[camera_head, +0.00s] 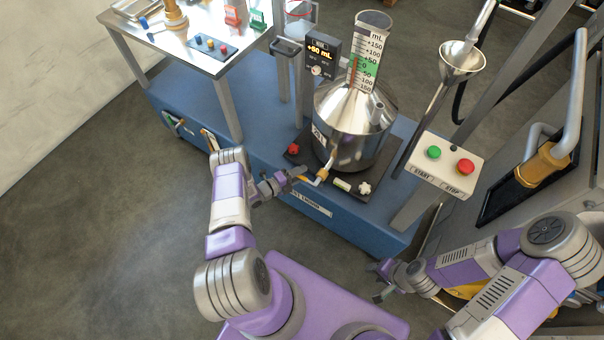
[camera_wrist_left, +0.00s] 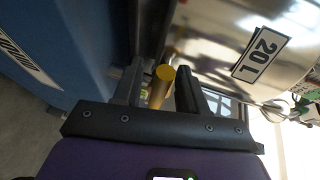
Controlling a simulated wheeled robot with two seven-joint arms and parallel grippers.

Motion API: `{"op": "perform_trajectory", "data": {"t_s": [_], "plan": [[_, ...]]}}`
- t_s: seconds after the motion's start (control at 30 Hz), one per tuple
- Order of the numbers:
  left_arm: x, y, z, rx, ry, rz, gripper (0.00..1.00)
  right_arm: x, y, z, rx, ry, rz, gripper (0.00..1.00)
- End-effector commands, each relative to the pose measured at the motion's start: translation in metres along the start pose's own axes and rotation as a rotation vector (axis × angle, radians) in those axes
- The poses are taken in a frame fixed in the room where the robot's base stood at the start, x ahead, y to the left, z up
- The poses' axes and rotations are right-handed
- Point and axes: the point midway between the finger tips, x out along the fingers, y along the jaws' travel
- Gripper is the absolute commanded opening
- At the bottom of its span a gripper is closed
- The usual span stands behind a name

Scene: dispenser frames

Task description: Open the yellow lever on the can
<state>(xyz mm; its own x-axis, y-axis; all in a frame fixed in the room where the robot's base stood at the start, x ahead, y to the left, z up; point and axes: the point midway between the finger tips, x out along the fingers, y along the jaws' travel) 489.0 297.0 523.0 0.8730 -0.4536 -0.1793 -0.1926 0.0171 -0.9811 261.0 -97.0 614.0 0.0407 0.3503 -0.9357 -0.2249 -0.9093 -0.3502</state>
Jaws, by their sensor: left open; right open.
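The shiny metal can (camera_head: 345,142) stands on a black plate on the blue bench. In the left wrist view the can (camera_wrist_left: 225,45) fills the upper right, with a "20 L" label. The yellow lever (camera_head: 308,180) sits low on the can's front, by its spout. My left gripper (camera_head: 297,175) is at the lever, its fingers open. In the left wrist view the lever's round yellow end (camera_wrist_left: 165,73) lies between the two fingers of my left gripper (camera_wrist_left: 160,82), with a gap on each side. My right gripper (camera_head: 380,281) is open and empty, low at the right, away from the can.
A red knob (camera_head: 293,149) and a pale knob (camera_head: 364,187) flank the can's spout. A panel with green and red buttons (camera_head: 449,165) stands to the right, beside a metal funnel (camera_head: 461,60). Open floor lies at the left.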

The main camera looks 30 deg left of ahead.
Motion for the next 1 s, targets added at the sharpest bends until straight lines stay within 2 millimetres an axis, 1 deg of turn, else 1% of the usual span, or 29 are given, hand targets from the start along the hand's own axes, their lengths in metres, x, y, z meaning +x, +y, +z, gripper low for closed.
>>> {"op": "perform_trajectory", "data": {"t_s": [0.03,0.13,0.4,0.67,0.7,1.0], "plan": [[0.0051,0.0009,-0.0006,0.000,0.002,-0.001,0.42,0.0020,0.0007,-0.0001,0.000,0.000,0.000,0.43],[0.0104,0.0003,-0.0007,-0.001,0.001,0.000,0.42,0.0028,0.0010,-0.0002,0.000,0.000,0.000,0.43],[0.0116,-0.0004,-0.0004,-0.002,0.000,0.000,0.42,0.0025,0.0008,-0.0003,0.000,0.000,0.000,0.43],[0.0114,-0.0004,-0.0004,-0.002,0.000,0.000,0.02,0.0026,0.0008,-0.0003,0.000,0.000,0.000,0.43],[0.0114,-0.0004,-0.0004,-0.002,0.000,0.000,0.00,0.0026,0.0008,-0.0003,0.000,0.000,0.000,0.43],[0.0122,-0.0009,-0.0002,0.000,0.000,0.001,0.00,0.0026,0.0009,-0.0003,0.000,0.000,0.000,0.43]]}}
